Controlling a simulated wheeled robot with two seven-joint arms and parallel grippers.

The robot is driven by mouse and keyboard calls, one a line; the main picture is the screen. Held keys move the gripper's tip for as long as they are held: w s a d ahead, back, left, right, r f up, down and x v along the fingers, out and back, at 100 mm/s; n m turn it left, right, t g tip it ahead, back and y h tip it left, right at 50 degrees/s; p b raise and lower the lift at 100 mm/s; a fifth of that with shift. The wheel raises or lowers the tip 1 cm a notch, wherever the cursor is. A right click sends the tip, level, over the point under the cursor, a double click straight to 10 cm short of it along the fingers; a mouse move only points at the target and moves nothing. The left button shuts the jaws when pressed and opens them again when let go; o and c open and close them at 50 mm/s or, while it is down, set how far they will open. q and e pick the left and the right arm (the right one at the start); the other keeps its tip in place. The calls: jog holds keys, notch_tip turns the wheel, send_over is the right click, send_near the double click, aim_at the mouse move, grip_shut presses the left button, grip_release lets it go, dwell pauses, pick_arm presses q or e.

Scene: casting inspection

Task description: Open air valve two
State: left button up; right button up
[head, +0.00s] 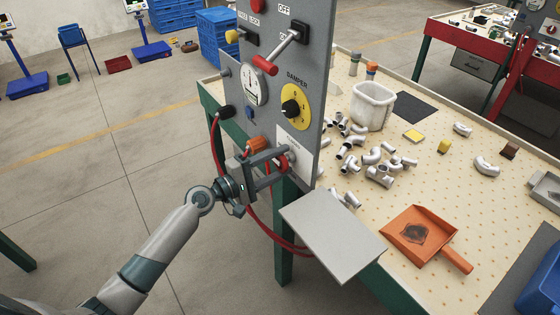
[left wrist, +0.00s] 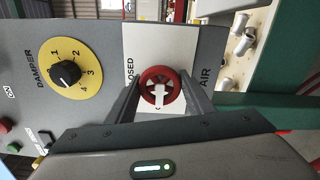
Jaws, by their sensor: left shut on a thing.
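The air valve is a small red handwheel (left wrist: 146,77) with a pale, cross-like centre, mounted on a white label plate (left wrist: 137,42) that reads CLOSED and AIR. In the head view the red wheel (head: 284,163) sits low on the grey control panel (head: 316,80), partly hidden by my gripper. My left gripper (head: 275,167) reaches it from the left, and its fingers are shut on the wheel's rim from two sides. In the left wrist view the fingers (left wrist: 162,97) flank the wheel. I cannot read a valve number. My right gripper is not in view.
The panel also bears a yellow damper dial (head: 304,108), a gauge (head: 254,85) and a red-handled lever (head: 266,65). A grey shelf plate (head: 332,236) juts out below right. Red hoses hang below. The table (head: 355,295) holds white pipe fittings, a white bucket (head: 373,106) and an orange dustpan (head: 420,232).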

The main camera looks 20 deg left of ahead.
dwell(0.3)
pick_arm(q)
jog(key=o, duration=1)
jog(key=shift+a, duration=0.1)
jog(key=shift+o, duration=0.2)
jog(key=shift+s+a+f, duration=0.15)
jog(key=shift+s+a, duration=0.1)
jog(key=shift+s, duration=0.15)
jog(key=b+v, duration=0.8)
jog(key=v, duration=0.8)
jog(key=shift+a, duration=0.2)
jog(key=shift+s, duration=0.1)
